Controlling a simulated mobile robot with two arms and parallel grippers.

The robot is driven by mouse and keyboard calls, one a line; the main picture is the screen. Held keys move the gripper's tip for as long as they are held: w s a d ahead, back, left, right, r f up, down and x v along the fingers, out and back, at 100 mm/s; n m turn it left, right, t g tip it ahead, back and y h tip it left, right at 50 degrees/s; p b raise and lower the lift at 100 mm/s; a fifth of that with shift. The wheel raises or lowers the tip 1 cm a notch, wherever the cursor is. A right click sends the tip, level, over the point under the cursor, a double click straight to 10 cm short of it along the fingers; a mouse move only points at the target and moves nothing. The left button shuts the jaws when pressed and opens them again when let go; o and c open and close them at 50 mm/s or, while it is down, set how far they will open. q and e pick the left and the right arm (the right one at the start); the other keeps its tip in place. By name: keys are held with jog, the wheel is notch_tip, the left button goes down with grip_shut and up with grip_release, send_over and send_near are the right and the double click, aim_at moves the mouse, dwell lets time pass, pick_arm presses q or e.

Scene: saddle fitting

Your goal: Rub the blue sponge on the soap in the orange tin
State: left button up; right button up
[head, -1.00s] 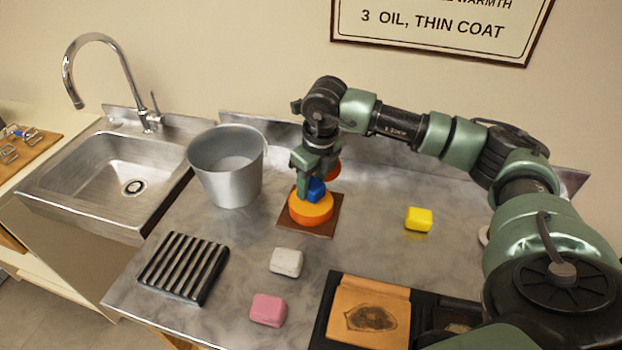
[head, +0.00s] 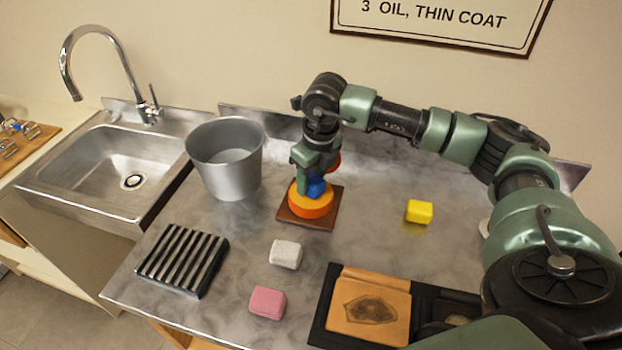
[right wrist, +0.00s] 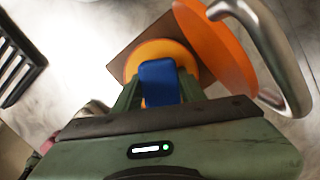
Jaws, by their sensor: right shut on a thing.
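The blue sponge (head: 316,186) is held in my right gripper (head: 312,187), which is shut on it and points down. It also shows between the fingers in the right wrist view (right wrist: 159,82). The sponge is at the top of the round orange tin (head: 311,206), over its lighter orange face. I cannot tell whether it touches the soap, since the gripper and sponge hide much of the top. The tin sits on a brown square mat (head: 326,217). An orange disc (right wrist: 215,45), likely the tin's lid, stands tilted behind it. My left gripper is not in view.
A metal bucket (head: 227,165) stands left of the tin, beside the sink (head: 95,180). A yellow sponge (head: 419,211), a white one (head: 286,253) and a pink one (head: 267,302) lie on the counter. A slatted black rack (head: 182,260) and a leather piece (head: 369,308) are nearer.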

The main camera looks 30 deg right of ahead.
aim_at(311, 178)
jog(key=shift+f+b, duration=0.45)
jog(key=shift+f, duration=0.05)
dwell(1.5)
jog(key=shift+r, duration=0.1)
jog(key=shift+r+p, duration=2.1)
jog(key=shift+r, duration=1.35)
